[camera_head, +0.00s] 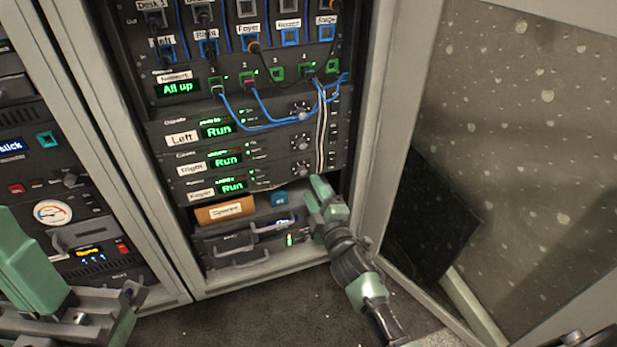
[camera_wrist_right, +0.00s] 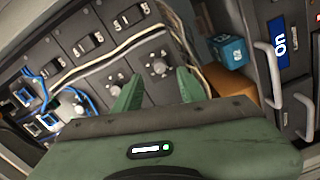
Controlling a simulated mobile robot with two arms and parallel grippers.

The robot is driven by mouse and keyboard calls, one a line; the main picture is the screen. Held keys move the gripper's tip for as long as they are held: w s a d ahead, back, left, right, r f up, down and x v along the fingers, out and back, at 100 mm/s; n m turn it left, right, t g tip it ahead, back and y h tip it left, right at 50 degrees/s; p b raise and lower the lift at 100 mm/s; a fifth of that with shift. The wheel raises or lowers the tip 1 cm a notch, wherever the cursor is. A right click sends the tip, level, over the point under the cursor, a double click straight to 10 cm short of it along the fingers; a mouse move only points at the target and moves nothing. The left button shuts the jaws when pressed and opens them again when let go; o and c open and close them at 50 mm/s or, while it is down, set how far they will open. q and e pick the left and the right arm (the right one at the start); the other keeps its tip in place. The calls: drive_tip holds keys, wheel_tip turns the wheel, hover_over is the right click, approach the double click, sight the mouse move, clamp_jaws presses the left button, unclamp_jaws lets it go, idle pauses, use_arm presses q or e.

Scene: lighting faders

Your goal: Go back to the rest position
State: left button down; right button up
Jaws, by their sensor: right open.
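My right gripper (camera_head: 322,193) is at the lower right of the open rack, in front of the bay below the "Foyer" unit. In the right wrist view its two green fingers (camera_wrist_right: 160,92) stand apart with nothing between them. The amplifier units labelled Left (camera_head: 181,138), Right (camera_head: 192,169) and Foyer (camera_head: 202,194) each show a green "Run". The network unit (camera_head: 178,88) above reads "All up". Part of my left arm (camera_head: 28,262) shows at the lower left; its fingertips cannot be made out.
Blue cables (camera_head: 262,110) hang across the rack front, with pale cables down its right side. An orange box (camera_head: 225,210) and a blue cube (camera_head: 279,198) sit in the lower bay, above units with handles (camera_head: 250,262). An open glass door (camera_head: 520,150) stands right. Floor (camera_head: 270,310) in front is clear.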

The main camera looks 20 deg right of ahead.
drive_tip(key=shift+s, duration=1)
